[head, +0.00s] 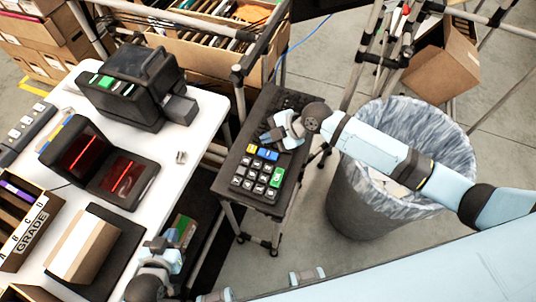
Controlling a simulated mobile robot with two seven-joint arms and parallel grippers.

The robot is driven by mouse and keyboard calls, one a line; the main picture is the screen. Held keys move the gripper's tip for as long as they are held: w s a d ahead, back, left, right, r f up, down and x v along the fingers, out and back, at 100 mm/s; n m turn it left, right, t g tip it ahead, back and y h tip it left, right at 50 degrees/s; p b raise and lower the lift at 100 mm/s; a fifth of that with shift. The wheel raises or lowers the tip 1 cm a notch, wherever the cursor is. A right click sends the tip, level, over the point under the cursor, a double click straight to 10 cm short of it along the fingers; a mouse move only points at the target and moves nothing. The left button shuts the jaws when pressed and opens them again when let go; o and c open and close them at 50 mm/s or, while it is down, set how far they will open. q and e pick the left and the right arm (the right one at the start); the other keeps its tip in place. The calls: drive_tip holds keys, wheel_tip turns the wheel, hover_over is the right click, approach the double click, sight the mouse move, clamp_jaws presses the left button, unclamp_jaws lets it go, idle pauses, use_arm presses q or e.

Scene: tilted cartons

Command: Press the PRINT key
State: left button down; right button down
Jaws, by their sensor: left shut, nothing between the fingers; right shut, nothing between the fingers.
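A keypad (240,196) with several pale keys, a yellow key (251,149), blue keys (267,154) and a tall green key (276,178) lies on a small dark stand. The key labels are too small to read, so I cannot tell which one is PRINT. My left gripper (164,247) is shut and empty at the bottom, by the white table's right edge.
A black printer-like machine (148,93) with green and white buttons stands on the white table (204,112). A scanner with red lines (84,155) and a carton (84,245) on a dark plate are also there. A lined waste bin (360,205) stands right of the stand, under my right arm.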

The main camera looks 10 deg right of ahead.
drive_tip(key=b, duration=0.3)
hover_over(268, 155)
wheel_tip(268, 155, down, 5)
drive_tip(key=shift+d+r, duration=0.1)
drive_tip(key=shift+r, duration=0.1)
drive_tip(key=shift+f+b, duration=0.3)
drive_tip(key=shift+f, duration=0.25)
drive_tip(key=shift+f, duration=0.15)
idle(1.0)
drive_tip(key=shift+f+b, duration=0.3)
drive_tip(key=shift+b, duration=0.1)
